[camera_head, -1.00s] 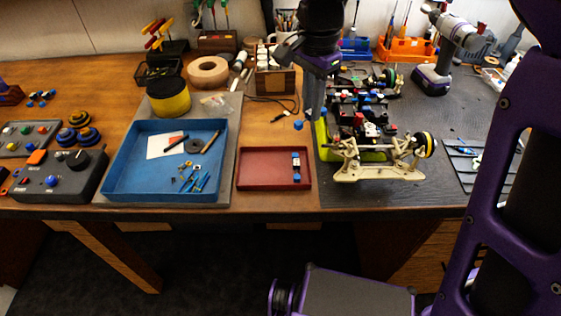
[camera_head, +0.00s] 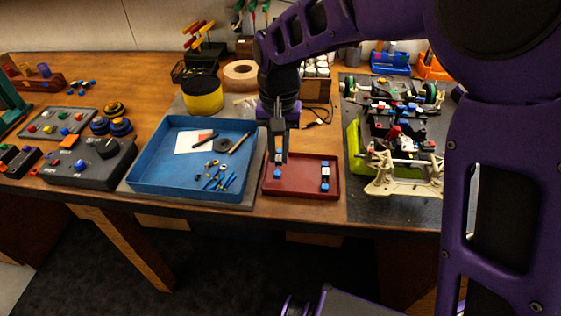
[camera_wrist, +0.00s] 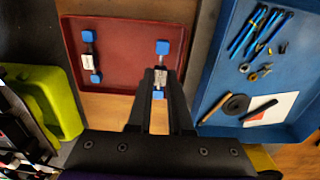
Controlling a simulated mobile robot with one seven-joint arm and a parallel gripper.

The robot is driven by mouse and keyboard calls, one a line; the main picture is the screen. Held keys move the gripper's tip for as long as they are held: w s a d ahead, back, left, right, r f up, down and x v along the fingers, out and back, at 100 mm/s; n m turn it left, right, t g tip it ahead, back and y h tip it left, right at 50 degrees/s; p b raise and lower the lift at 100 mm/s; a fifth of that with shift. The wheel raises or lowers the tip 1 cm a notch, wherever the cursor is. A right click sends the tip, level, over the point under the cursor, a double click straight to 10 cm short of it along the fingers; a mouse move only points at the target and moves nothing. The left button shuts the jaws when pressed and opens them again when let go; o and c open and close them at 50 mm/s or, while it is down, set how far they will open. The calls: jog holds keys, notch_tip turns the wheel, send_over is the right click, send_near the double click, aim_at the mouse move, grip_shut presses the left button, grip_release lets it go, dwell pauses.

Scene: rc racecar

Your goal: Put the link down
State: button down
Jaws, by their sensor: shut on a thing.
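My gripper (camera_head: 280,157) points down over the left part of the red tray (camera_head: 300,188). It is shut on a link (camera_head: 277,173), a small part with blue ends, which also shows between the fingers in the wrist view (camera_wrist: 162,48). One blue end sticks out beyond the fingertips, over the tray floor. I cannot tell whether the link touches the tray. A second link (camera_head: 325,174), with blue ends and a white middle, lies in the right part of the tray; it also shows in the wrist view (camera_wrist: 87,60).
A blue tray (camera_head: 150,186) with tools and small parts stands left of the red tray. The racecar chassis (camera_head: 398,140) is on the right, on a dark mat, with a lime-green stand (camera_head: 356,157). The red tray floor between the two links is clear.

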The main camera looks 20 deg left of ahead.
aim_at(279, 157)
jog(key=shift+f, duration=1.45)
jog(key=shift+f, duration=0.2)
jog(key=c, duration=1.1)
grip_release()
notch_tip(279, 157, up, 12)
jog(key=p, duration=0.1)
jog(key=shift+r, duration=0.25)
